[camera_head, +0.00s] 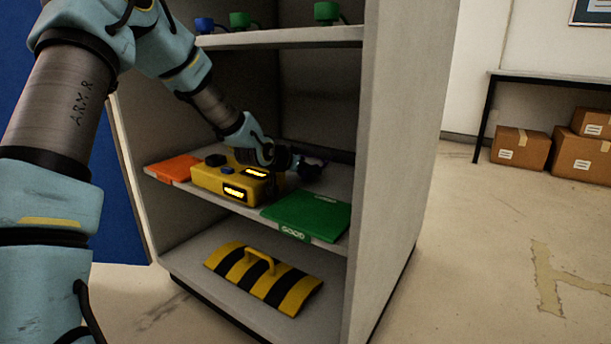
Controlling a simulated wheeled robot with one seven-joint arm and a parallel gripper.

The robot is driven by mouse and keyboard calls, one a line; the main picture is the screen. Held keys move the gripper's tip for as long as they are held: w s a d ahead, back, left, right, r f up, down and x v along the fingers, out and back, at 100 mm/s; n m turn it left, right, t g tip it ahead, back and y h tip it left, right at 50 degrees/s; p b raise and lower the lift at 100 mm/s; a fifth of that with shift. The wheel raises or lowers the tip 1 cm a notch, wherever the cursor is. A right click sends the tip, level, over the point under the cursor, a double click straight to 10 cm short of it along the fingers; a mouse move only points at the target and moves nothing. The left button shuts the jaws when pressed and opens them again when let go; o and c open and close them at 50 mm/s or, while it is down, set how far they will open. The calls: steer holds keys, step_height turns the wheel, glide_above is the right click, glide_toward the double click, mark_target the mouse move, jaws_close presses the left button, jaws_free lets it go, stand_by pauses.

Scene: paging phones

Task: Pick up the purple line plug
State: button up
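I cannot make out a purple line plug in this view. My arm reaches into the middle shelf of a grey cabinet, and my gripper (311,167) is a small dark shape behind the yellow device. Its fingers are too dark and small to read, so I cannot tell whether it is open or shut or holds anything. The yellow device (208,181) has two lit displays and dark and blue knobs on top. On the top shelf stand a blue plug-like item (205,24) and two green ones (240,20), (327,12).
An orange mat (172,168) lies left of the device and a green mat (310,214) marked GOOD lies right of it. A striped yellow and black cover (262,279) rests on the bottom shelf. The cabinet's right side wall (395,170) bounds the shelves. Floor is open to the right.

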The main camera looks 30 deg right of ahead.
jaws_close()
stand_by(0.3)
steer(key=shift+r, duration=0.1)
